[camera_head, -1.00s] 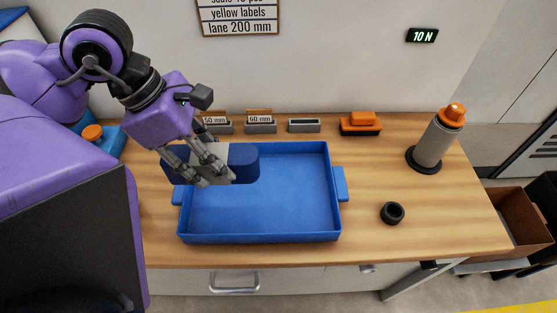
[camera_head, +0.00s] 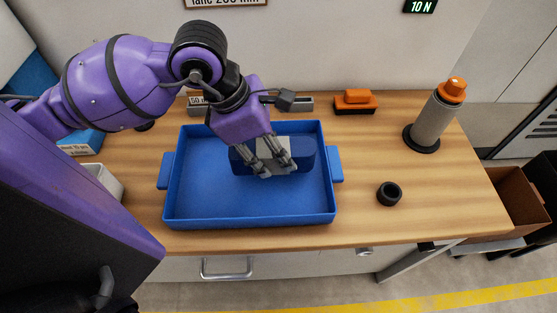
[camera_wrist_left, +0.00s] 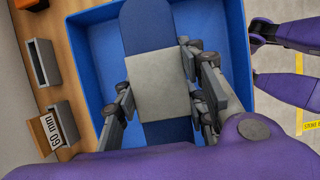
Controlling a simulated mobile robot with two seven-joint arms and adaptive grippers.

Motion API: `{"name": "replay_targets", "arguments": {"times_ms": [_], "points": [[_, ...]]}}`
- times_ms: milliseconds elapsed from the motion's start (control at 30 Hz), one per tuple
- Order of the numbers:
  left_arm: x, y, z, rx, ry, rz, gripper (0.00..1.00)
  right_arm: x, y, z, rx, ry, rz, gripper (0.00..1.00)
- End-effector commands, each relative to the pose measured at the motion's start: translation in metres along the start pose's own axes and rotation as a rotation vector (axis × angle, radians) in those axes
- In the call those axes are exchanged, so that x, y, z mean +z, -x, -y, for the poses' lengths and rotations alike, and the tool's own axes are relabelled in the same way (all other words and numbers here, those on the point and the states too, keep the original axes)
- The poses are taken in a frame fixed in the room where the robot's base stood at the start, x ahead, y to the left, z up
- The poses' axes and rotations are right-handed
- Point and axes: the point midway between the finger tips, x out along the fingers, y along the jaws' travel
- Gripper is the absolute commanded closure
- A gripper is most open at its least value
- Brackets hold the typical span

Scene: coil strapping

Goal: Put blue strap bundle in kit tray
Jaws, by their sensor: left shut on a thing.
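The blue strap bundle (camera_head: 304,154) is a dark blue rounded block with a grey band around its middle. My left gripper (camera_head: 267,173) is shut on it across the grey band, and its fingers hide part of the band. The bundle is over the right half of the blue kit tray (camera_head: 178,214), inside its outline; I cannot tell whether it touches the floor. In the left wrist view the bundle (camera_wrist_left: 147,27) lies between the two fingers (camera_wrist_left: 160,105), with the tray (camera_wrist_left: 88,45) around it. My right gripper is not clearly visible.
A black ring (camera_head: 389,194) and a grey cylinder with an orange top (camera_head: 433,122) stand right of the tray. An orange-topped block (camera_head: 354,102) and grey label holders (camera_head: 297,104) are behind it. The tray's left half is empty.

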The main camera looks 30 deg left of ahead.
Motion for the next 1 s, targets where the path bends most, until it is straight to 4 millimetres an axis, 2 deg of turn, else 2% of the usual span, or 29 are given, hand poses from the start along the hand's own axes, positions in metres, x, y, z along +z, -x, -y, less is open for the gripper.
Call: {"name": "replay_targets", "arguments": {"times_ms": [233, 433, 800, 833, 933, 1000], "points": [[0.006, -0.017, -0.002, -0.001, -0.001, 0.002, 1.0, 0.005, 0.002, -0.001, 0.002, -0.001, 0.011, 0.6], [-0.006, -0.042, -0.002, -0.001, 0.0, 0.0, 1.0, 0.009, 0.002, -0.001, 0.003, -0.002, 0.017, 0.6], [-0.008, -0.047, -0.002, 0.001, -0.002, 0.0, 1.0, 0.014, 0.001, -0.001, 0.002, -0.001, 0.022, 0.6], [-0.008, -0.047, -0.002, 0.001, -0.002, -0.001, 0.59, 0.013, 0.001, -0.001, 0.002, 0.0, 0.021, 0.6], [-0.008, -0.046, -0.002, 0.001, -0.002, -0.001, 0.46, 0.012, 0.001, -0.001, 0.002, 0.0, 0.02, 0.6], [-0.008, -0.046, -0.002, 0.001, -0.002, -0.001, 0.43, 0.012, 0.001, -0.001, 0.002, 0.0, 0.02, 0.6]]}}
